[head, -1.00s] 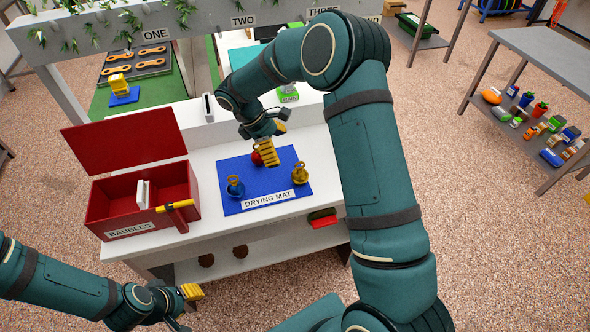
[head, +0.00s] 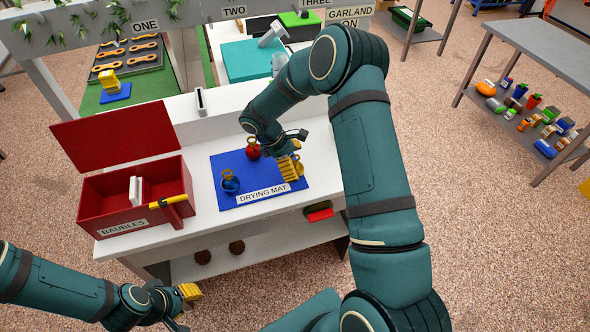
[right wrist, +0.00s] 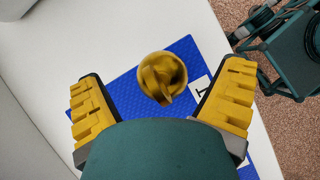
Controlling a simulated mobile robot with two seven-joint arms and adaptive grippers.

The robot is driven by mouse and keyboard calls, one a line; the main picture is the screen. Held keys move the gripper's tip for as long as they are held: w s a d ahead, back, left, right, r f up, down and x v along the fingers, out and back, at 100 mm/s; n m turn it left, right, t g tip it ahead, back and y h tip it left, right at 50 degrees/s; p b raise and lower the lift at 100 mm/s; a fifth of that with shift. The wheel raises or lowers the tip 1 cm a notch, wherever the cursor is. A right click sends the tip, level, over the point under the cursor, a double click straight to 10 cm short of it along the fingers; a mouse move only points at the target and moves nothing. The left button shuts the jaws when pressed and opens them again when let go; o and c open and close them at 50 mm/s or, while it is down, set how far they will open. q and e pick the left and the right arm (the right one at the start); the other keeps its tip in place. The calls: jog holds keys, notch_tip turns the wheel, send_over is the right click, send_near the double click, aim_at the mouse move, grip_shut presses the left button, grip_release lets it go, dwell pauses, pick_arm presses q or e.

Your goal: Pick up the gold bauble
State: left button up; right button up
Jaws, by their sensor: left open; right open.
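The gold bauble (right wrist: 162,78) lies on the blue drying mat (head: 228,165) with its loop towards the camera in the right wrist view. It appears between the two yellow fingers of my right gripper (right wrist: 164,95), which is open and empty. In the head view, my right gripper (head: 289,168) is over the mat's right side and hides most of the gold bauble. I cannot tell the exact height gap. My left gripper (head: 188,301) is open and empty, in front of the bench, low at the left.
A red bauble (head: 253,152) and a blue bauble (head: 230,186) stand on the mat, left of my right gripper.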

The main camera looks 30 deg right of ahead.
jog(key=shift+x, duration=1)
jog(key=c, duration=0.9)
jog(key=shift+r, duration=0.1)
